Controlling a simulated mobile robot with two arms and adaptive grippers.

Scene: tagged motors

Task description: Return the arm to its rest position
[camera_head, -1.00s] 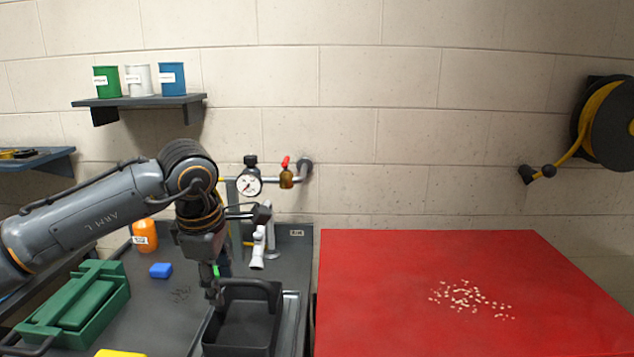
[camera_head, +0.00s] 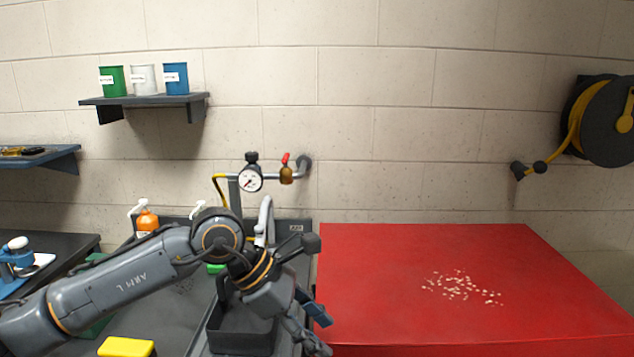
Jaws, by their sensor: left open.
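My left arm (camera_head: 130,285) comes in from the lower left and is bent at the elbow above the dark workbench. My left gripper (camera_head: 308,338) points down and to the right, at the bench's right edge beside the red table. Its jaws are open and I see nothing held between them, though the fingertips are small and close to the bottom edge. My right gripper is not in view.
A dark bin (camera_head: 240,335) stands on the bench behind my left wrist. A yellow block (camera_head: 126,347) and an orange bottle (camera_head: 147,222) are also there. The red table (camera_head: 400,290) is clear except for scattered pale bits (camera_head: 462,287). A pressure gauge (camera_head: 250,179) is on the wall.

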